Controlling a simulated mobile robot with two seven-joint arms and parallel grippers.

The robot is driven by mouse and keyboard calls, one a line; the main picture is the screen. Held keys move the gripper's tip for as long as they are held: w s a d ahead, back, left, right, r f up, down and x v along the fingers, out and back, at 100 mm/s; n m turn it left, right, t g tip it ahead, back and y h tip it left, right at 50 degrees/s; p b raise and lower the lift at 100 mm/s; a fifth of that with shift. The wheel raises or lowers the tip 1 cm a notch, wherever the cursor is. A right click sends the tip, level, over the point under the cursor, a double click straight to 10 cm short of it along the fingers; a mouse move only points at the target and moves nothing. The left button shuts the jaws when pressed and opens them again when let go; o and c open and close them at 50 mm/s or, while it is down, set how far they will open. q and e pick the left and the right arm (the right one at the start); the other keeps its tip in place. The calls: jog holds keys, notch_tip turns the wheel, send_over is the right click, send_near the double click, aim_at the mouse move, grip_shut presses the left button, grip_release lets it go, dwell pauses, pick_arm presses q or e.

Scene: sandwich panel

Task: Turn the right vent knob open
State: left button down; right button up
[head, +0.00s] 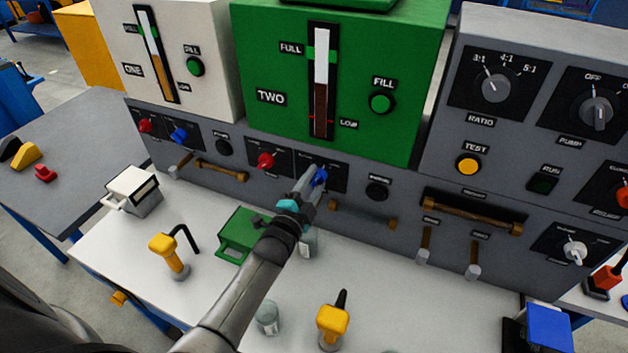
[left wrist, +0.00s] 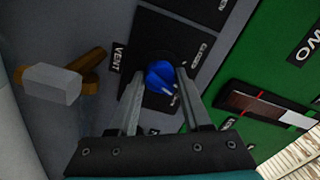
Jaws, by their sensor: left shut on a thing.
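The right vent knob (head: 321,175) is blue and sits on a black plate on the grey panel, below the green box marked TWO (head: 268,60). My left gripper (head: 312,184) reaches it from below, and its fingers partly hide it. In the left wrist view, the blue knob (left wrist: 159,73) lies between the two fingers of my left gripper (left wrist: 157,84), beside the VENT label. The fingers are shut on it. A small white mark on the knob points to the lower right of that view. My right gripper is in neither view.
A red knob (head: 265,160) is just left of the vent knob. A black button (head: 377,190) and a brown handle (head: 362,215) are to its right.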

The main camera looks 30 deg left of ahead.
pick_arm(q)
jog(key=m, duration=0.4)
jog(key=shift+m+b, duration=0.3)
jog(key=shift+m, duration=0.1)
dwell(0.4)
jog(key=shift+c, duration=1.8)
grip_release()
jog(key=shift+s, duration=0.15)
jog(key=s, duration=1.5)
jog(key=shift+d+p, duration=0.3)
jog(key=shift+d, duration=0.15)
